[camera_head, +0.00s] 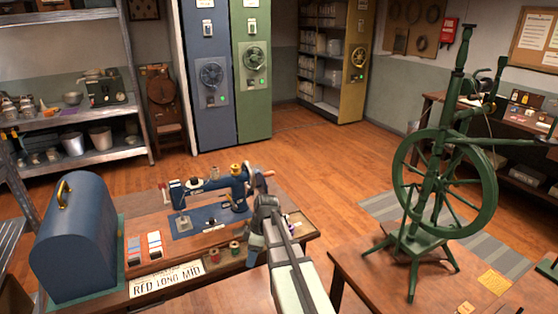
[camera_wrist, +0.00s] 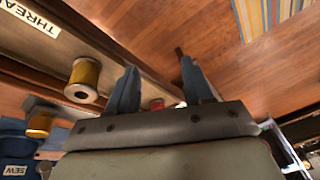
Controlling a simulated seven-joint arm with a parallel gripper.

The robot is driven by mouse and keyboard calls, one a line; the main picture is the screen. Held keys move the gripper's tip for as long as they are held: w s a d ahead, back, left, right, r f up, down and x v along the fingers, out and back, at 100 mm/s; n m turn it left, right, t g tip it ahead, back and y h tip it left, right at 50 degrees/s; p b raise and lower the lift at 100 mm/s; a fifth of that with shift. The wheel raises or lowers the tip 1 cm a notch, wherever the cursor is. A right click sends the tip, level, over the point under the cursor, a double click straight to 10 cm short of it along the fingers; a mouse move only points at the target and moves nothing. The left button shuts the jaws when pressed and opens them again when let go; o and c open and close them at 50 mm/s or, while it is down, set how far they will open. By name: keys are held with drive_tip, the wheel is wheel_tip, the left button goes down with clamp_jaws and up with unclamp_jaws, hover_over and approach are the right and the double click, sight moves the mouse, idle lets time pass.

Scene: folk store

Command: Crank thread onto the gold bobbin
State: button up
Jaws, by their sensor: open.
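A blue sewing machine (camera_head: 215,205) stands on a wooden table in the head view, with a gold spool-like piece (camera_head: 237,168) on its top right. A crank with a reddish knob shows at its right end, partly behind my arm. In the wrist view my gripper (camera_wrist: 160,88) is open, its two blue-grey fingers apart, with nothing held between them. A gold spool (camera_wrist: 85,80) lies left of the fingers, and a second yellow piece (camera_wrist: 40,124) sits farther left by the blue body marked SEW. I cannot tell which is the gold bobbin. A small red thing shows beyond the fingers.
A blue domed case (camera_head: 75,238) stands left on the table. A green spinning wheel (camera_head: 445,185) stands on the right table.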

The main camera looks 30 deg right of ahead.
drive_tip(key=shift+n+t, duration=0.4)
drive_tip(key=shift+n, duration=0.4)
drive_tip(key=w+d+r, duration=0.1)
drive_tip(key=w+r, duration=0.1)
drive_tip(key=w+d+r, duration=0.1)
drive_tip(key=w+r, duration=0.1)
drive_tip(key=w+d+r, duration=0.2)
drive_tip(key=shift+w+d+r, duration=0.1)
drive_tip(key=shift+w+r, duration=0.05)
drive_tip(key=shift+w, duration=0.25)
drive_tip(key=w+d+r+n+t, duration=0.1)
drive_tip(key=w+d+r+n, duration=0.1)
drive_tip(key=w+d+r, duration=0.7)
drive_tip(key=w+d+r+n, duration=0.2)
drive_tip(key=w+d+r, duration=0.4)
drive_tip(key=w+d, duration=0.55)
drive_tip(key=shift+a+x, duration=0.15)
drive_tip(key=shift+x, duration=2.25)
drive_tip(key=shift+a+x, duration=0.1)
drive_tip(key=shift+x, duration=2.3)
drive_tip(key=shift+c, duration=0.3)
drive_tip(key=shift+r, duration=0.1)
drive_tip(key=c, duration=0.8)
drive_tip(key=shift+o, duration=0.2)
